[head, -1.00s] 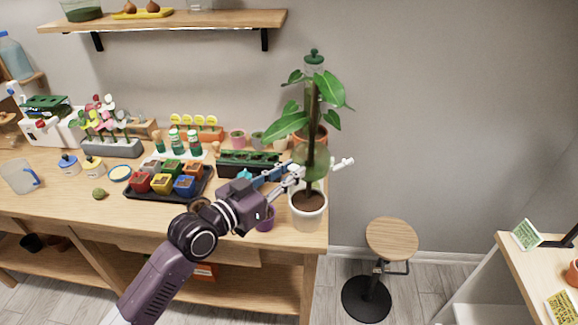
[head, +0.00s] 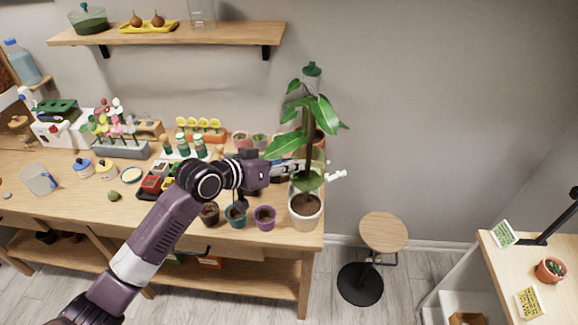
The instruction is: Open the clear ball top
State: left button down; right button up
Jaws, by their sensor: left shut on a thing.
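A rounded jar (head: 88,20), clear above and green inside, stands on the wall shelf at the far left with a small knob on top. A clear tube with a green cap (head: 312,69) rises behind the tall plant's leaves. I cannot tell for certain which of them is the clear ball top. My left gripper (head: 292,168) is at the tall plant's stem, low above its white pot, shut on a slim white thing (head: 338,174). Its end shows right of the stem; leaves and stem hide its middle. My right gripper is out of view.
The wooden bench (head: 60,215) holds several small pots, flower racks and jars. The white pot (head: 305,210) stands at its right end. A round stool (head: 383,232) is on the floor to the right. Wall space right of the plant is clear.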

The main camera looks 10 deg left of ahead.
pick_arm(q)
jog(key=shift+w+r, duration=0.2)
jog(key=shift+r, duration=0.1)
jog(key=c, duration=1.7)
grip_release()
jog(key=shift+w+f, duration=0.1)
jog(key=v, duration=1.2)
